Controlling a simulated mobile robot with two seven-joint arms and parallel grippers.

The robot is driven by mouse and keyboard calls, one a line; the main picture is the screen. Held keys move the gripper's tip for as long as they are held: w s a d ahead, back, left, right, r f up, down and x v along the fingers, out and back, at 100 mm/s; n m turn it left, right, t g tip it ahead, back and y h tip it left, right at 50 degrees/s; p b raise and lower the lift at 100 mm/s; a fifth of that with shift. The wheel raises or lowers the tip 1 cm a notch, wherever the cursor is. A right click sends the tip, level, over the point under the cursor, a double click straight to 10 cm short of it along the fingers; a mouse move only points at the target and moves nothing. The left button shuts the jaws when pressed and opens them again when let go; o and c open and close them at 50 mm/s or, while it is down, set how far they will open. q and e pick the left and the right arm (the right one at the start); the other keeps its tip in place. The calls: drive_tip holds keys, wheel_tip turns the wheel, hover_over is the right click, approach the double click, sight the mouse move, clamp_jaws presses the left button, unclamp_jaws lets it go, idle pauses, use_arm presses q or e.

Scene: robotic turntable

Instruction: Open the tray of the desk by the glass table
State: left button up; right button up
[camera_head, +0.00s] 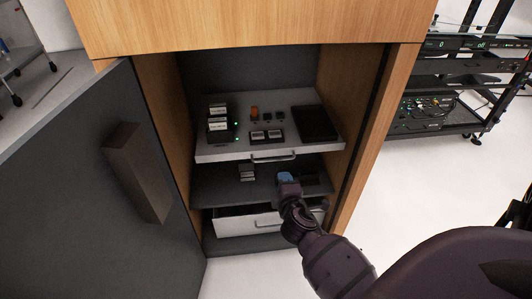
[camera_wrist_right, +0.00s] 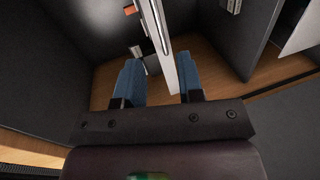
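A wooden desk cabinet (camera_head: 390,100) stands open. Inside, a white tray (camera_head: 222,154) with a silver bar handle (camera_head: 273,158) sits above a dark shelf (camera_head: 215,190). Below is a white drawer front (camera_head: 235,227) with its own handle, and a dark gap shows behind its top edge. My right gripper (camera_head: 287,179) is in the opening, below the tray's handle in the picture. In the right wrist view its blue fingers (camera_wrist_right: 159,85) are spread, and a white panel edge (camera_wrist_right: 180,72) with a metal bar beside it appears between or beyond them. I cannot tell contact. My left gripper is not visible.
The cabinet's dark door (camera_head: 80,190) is swung open to the left, with a blocky handle (camera_head: 138,170). Small devices and a black pad (camera_head: 315,123) rest on the tray. A rack of electronics (camera_head: 430,110) stands at right. The white floor (camera_head: 400,200) between is clear.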

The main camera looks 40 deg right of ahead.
sight(276, 160)
drive_tip(key=shift+n+h, duration=0.3)
drive_tip(key=shift+b+x, duration=1.2)
drive_tip(key=shift+x, duration=5.2)
drive_tip(key=shift+w+a, duration=0.1)
drive_tip(key=shift+a, duration=0.05)
clamp_jaws()
